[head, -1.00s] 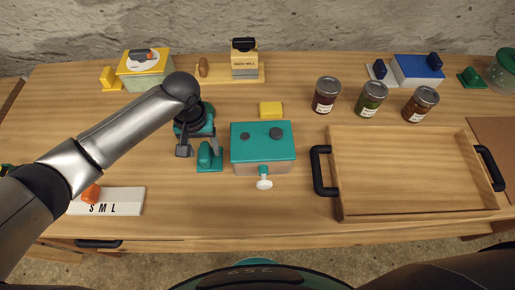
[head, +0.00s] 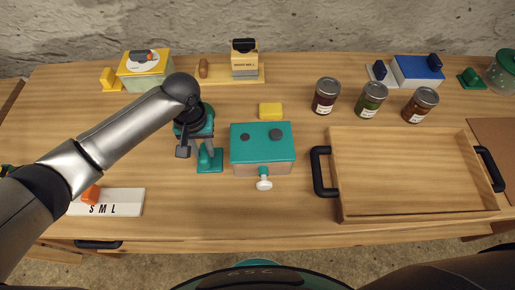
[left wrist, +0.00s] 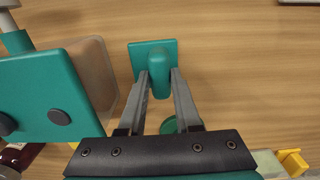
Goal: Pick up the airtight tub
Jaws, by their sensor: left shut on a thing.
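The tub, a box with a teal lid and a pale translucent body (head: 262,157), stands on the table in the middle of the head view. Two dark round knobs are on its lid and a white-ended teal valve is at its front. In the left wrist view the tub (left wrist: 48,95) is at the left, apart from my fingers. My left gripper (left wrist: 158,78) is shut on the upright grip of a small teal handle piece (left wrist: 139,50) with a flat square base. This handle piece (head: 209,165) is on the table just left of the tub. My right gripper is not in view.
A wooden tray (head: 335,205) with black handles is at the right. Several jars (head: 326,96) stand behind it. A yellow block (head: 270,110) lies behind the tub. Bare table lies in front of the tub.

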